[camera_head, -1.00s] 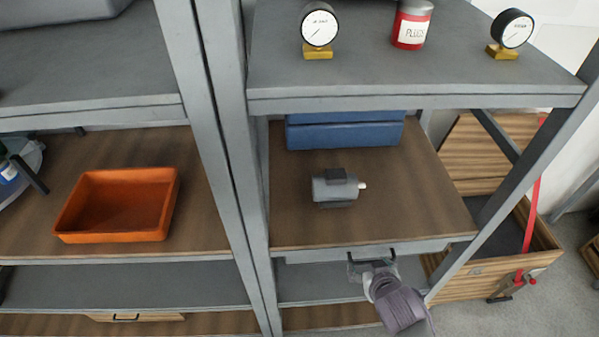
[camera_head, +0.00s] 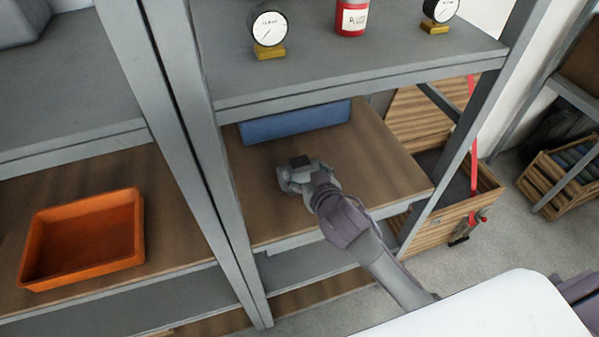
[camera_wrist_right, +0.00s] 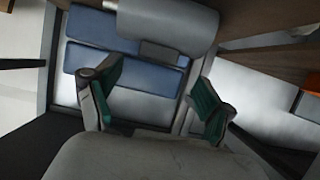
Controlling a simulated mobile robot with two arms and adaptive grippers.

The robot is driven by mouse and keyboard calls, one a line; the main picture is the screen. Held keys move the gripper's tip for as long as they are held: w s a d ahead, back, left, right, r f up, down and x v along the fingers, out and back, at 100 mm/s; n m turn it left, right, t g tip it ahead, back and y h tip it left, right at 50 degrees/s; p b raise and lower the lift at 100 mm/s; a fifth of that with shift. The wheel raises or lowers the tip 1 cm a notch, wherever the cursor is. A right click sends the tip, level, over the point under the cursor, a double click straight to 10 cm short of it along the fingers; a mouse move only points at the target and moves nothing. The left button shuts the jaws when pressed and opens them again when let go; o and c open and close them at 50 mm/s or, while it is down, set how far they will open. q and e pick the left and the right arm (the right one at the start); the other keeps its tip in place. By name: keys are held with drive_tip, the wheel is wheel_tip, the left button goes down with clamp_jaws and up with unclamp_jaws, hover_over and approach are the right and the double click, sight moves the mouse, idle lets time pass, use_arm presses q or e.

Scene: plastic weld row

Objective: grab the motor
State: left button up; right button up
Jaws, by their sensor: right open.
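The grey motor lies on the brown middle shelf (camera_head: 375,145). In the head view my right gripper and arm cover most of it, and its dark top box (camera_head: 300,161) shows. My right gripper (camera_head: 297,180) reaches in over the shelf's front edge and is at the motor. In the right wrist view the motor's grey rounded body (camera_wrist_right: 170,22) is at the top, just beyond the fingertips. The green-padded fingers (camera_wrist_right: 157,88) are spread apart with nothing held between them. Whether they touch the motor cannot be told. My left gripper is not in view.
A blue bin (camera_head: 295,122) stands behind the motor. The upper shelf (camera_head: 350,65) carries gauges and a red can (camera_head: 352,17). Grey posts (camera_head: 195,150) stand at the left, with an orange tray (camera_head: 82,240) beyond them. Shelf space right of the motor is clear.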

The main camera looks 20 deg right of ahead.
sight(301, 164)
drive_tip(key=shift+w, duration=0.3)
drive_tip(key=p+x, duration=0.1)
drive_tip(key=x, duration=0.2)
drive_tip(key=shift+w+d+f, duration=0.1)
drive_tip(key=shift+w+d, duration=0.1)
drive_tip(key=shift+w, duration=0.05)
drive_tip(key=shift+w+f+p, duration=0.3)
drive_tip(key=shift+w, duration=0.2)
drive_tip(key=shift+s, duration=0.1)
drive_tip(key=shift+c, duration=1)
clamp_jaws()
drive_tip(key=shift+r, duration=0.25)
